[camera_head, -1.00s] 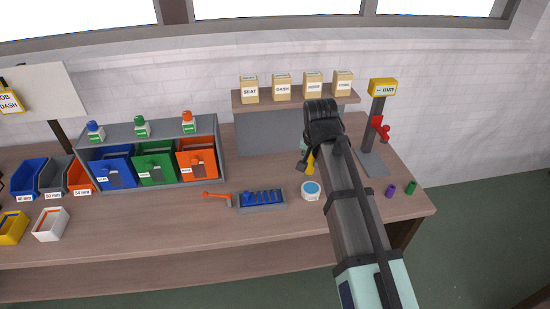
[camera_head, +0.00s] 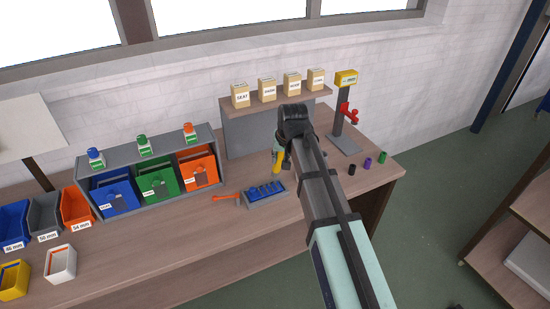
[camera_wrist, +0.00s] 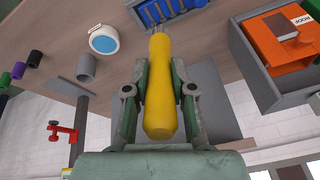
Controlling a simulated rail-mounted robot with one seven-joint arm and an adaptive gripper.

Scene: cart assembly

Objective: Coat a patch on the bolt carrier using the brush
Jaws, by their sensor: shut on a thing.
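My gripper (camera_head: 279,152) is shut on the yellow handle of the brush (camera_wrist: 158,95), which also shows in the head view (camera_head: 276,165). The brush's bristle end is not clear in either view. The bolt carrier, a blue slotted block (camera_head: 264,190) in a grey tray, lies on the bench just below the brush in the head view. It also shows at the top of the wrist view (camera_wrist: 165,10), past the brush's far end. I cannot tell whether the brush touches it. A white tub with blue contents (camera_wrist: 104,40) stands beside it; my arm hides it in the head view.
An orange tool (camera_head: 226,198) lies left of the carrier. Blue, green and orange bins (camera_head: 157,183) stand behind on the left. A shelf with labelled boxes (camera_head: 240,95) is at the back. A stand with a red clamp (camera_head: 348,115) and several small cylinders (camera_head: 367,162) are at right.

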